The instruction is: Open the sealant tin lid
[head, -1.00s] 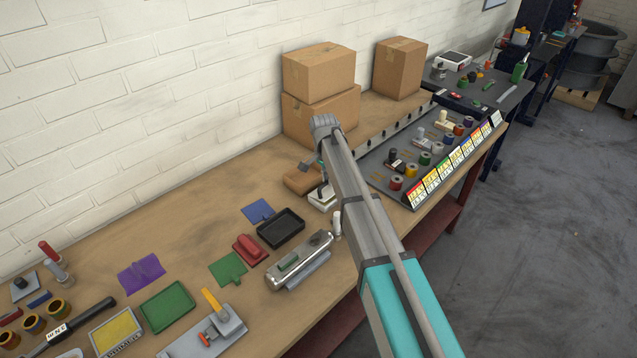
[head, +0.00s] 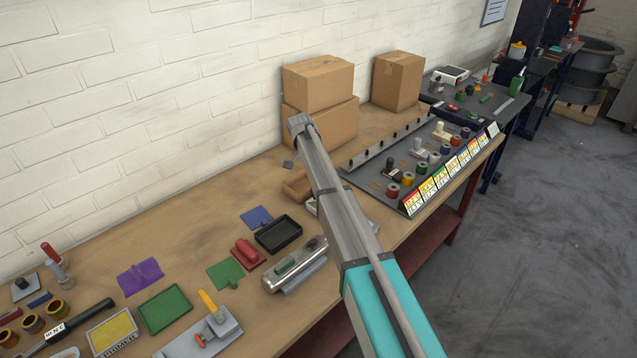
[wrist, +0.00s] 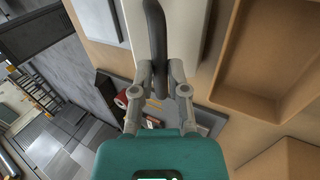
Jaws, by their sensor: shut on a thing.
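My gripper (wrist: 161,75) is at the centre of the wrist view, its fingers on either side of a dark curved handle (wrist: 155,30) and shut on it. The handle lies over a pale, whitish surface (wrist: 191,28), which appears to be the sealant tin lid. I cannot tell whether this lid is seated or raised. In the head view my arm hides the gripper and most of this area; a sliver of a white object (head: 311,207) shows at the arm's left edge.
A brown open tray (wrist: 268,95) lies right of the handle in the wrist view. Cardboard boxes (head: 320,85) stand against the wall. A rack of coloured spools (head: 425,168) is right of my arm. Tools and a black tray (head: 278,234) lie on the bench to the left.

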